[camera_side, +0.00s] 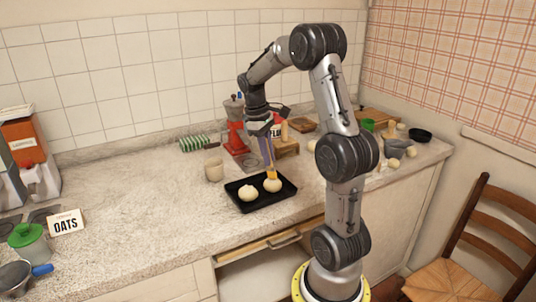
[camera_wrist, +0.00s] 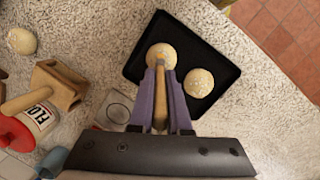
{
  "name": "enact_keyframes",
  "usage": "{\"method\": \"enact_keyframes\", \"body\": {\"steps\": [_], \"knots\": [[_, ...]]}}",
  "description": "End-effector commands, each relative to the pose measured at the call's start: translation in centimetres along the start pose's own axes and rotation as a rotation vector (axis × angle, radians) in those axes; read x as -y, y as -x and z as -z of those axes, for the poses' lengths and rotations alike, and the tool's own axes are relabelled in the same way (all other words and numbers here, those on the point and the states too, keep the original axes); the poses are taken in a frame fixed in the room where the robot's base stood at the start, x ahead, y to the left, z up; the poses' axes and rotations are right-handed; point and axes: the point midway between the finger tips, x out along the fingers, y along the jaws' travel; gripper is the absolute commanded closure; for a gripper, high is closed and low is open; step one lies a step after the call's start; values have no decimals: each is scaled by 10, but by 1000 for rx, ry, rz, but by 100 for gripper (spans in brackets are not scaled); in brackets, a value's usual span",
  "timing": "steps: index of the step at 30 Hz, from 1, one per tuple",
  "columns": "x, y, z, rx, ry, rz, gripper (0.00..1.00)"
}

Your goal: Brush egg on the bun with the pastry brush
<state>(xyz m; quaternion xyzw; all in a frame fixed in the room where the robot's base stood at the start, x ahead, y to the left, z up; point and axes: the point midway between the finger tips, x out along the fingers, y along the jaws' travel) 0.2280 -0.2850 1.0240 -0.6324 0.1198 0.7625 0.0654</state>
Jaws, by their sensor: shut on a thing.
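My gripper (camera_wrist: 160,95) is shut on the pastry brush (camera_wrist: 159,112), whose handle shows between the purple fingers in the wrist view. In the side view my gripper (camera_side: 266,150) is above the black tray (camera_side: 262,204), and the yellowish brush head points down at the right bun (camera_side: 272,186). The brush tip appears to touch that bun's top, though a small gap cannot be ruled out. In the wrist view this bun (camera_wrist: 162,53) lies under the brush tip. The other bun (camera_wrist: 199,83) sits beside it on the tray (camera_wrist: 220,57). I cannot make out an egg container.
A red grinder (camera_side: 236,132) and a wooden box (camera_side: 287,146) stand behind. Bowls and dough balls crowd the right end. The counter left of the tray is mostly clear.

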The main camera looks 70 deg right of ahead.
Motion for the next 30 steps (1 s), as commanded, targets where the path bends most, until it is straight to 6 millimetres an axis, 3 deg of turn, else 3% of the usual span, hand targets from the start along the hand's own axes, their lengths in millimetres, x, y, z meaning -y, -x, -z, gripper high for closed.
{"method": "enact_keyframes", "body": {"steps": [17,30], "knots": [[9,0,0,1,1,0,100],[-7,-2,0,1,0,0,100]]}}
